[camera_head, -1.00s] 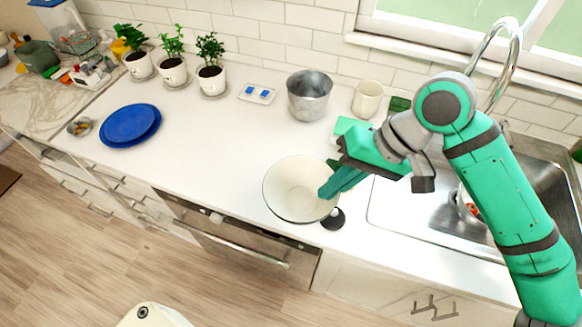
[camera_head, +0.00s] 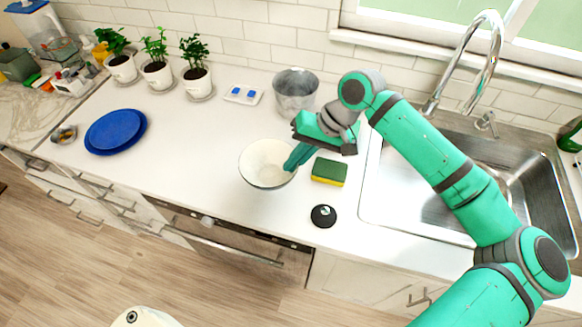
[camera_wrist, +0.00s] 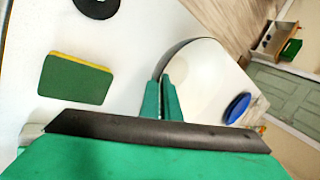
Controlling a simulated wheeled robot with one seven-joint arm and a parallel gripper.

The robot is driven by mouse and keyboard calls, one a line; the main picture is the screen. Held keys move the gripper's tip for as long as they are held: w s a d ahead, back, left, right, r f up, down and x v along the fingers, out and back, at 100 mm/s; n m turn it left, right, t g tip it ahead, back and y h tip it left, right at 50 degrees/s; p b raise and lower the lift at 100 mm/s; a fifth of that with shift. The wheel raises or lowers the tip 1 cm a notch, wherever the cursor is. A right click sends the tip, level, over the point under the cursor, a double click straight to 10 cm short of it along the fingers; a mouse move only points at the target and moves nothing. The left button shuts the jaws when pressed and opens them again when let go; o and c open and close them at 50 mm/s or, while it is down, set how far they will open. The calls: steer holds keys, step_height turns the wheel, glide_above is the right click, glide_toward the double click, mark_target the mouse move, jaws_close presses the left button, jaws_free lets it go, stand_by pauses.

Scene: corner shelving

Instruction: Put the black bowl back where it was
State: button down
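The bowl (camera_head: 262,158) has a pale inside and a thin dark rim, with a dark outer strip in the wrist view (camera_wrist: 198,75). In the head view it is over the middle of the counter, left of the sponge; I cannot tell whether it touches the counter. My gripper (camera_head: 289,168) is at its right rim. In the wrist view my gripper's two fingers (camera_wrist: 161,82) are close together at the rim, shut on the bowl's wall. The outer side of the bowl is mostly hidden.
A green and yellow sponge (camera_head: 329,172) and a black round object (camera_head: 323,216) lie right of the bowl. A metal pot (camera_head: 295,93) stands behind it. Blue plates (camera_head: 115,131) lie left. The sink (camera_head: 395,195) is at right. Counter between plates and bowl is clear.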

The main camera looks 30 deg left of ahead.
steer(key=shift+w+a+f, duration=0.1)
steer(key=shift+a+f, duration=0.15)
steer(key=shift+f, duration=0.05)
steer(key=shift+w+a+f, duration=0.1)
steer(key=shift+f, duration=0.75)
steer(key=shift+w+a+f, duration=0.1)
steer(key=shift+f, duration=0.75)
steer(key=shift+f, duration=0.1)
steer(key=c, duration=2)
jaws_free()
steer(key=v, duration=1.2)
steer(key=shift+s, duration=0.1)
